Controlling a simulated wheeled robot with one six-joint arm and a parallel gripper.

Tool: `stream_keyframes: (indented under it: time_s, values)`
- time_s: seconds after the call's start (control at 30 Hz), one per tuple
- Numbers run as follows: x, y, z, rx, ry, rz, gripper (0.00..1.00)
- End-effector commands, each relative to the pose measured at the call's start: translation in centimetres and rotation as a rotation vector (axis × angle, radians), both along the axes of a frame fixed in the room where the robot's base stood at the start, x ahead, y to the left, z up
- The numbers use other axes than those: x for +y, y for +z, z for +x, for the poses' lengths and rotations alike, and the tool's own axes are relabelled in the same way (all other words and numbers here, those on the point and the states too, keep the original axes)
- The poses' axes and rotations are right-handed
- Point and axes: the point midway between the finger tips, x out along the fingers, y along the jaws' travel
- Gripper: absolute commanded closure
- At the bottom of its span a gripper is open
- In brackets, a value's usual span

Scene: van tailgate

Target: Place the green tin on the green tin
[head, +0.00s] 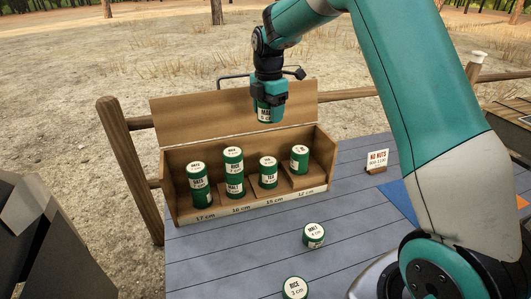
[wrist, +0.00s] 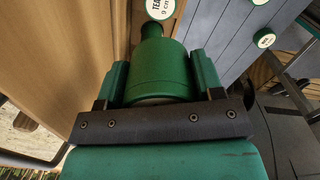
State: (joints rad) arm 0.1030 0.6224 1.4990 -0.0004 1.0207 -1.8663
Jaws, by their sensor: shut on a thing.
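My gripper (head: 267,100) is shut on a green tin (head: 265,115) with a white label and holds it upright in the air above the wooden box. In the wrist view the held green tin (wrist: 160,72) sits between the two fingers. Below it, green tins with white tops stand in the box: a left stack (head: 200,185), a stack with a rice tin on top (head: 233,160), a tea tin (head: 268,174) and a right tin (head: 299,160). A tin top marked tea, 9 cm, shows in the wrist view (wrist: 160,8). The held tin is apart from all of them.
The wooden box (head: 245,207) has a raised back and front marks from 17 cm to 12 cm. Two loose green tins, malt (head: 314,235) and rice (head: 295,288), stand on the grey slatted table (head: 230,255). A "no nuts" sign (head: 377,160) stands right of the box.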

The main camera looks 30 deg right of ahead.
Motion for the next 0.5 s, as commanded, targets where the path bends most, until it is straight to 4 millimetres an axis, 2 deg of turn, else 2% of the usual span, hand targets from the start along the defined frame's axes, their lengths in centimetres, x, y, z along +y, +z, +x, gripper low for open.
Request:
stream_keyframes:
  time_s: [0.1, 0.23, 0.33, 0.5]
  values:
    - [0.0, -3.6, -0.1, 0.006, -0.002, 0.001, 0.65]
    - [0.0, -6.9, -0.1, 0.005, -0.002, 0.001, 0.65]
    - [0.1, -8.7, 0.0, 0.002, -0.001, 0.000, 0.65]
    - [0.2, -10.1, 0.1, -0.001, 0.000, 0.000, 0.65]
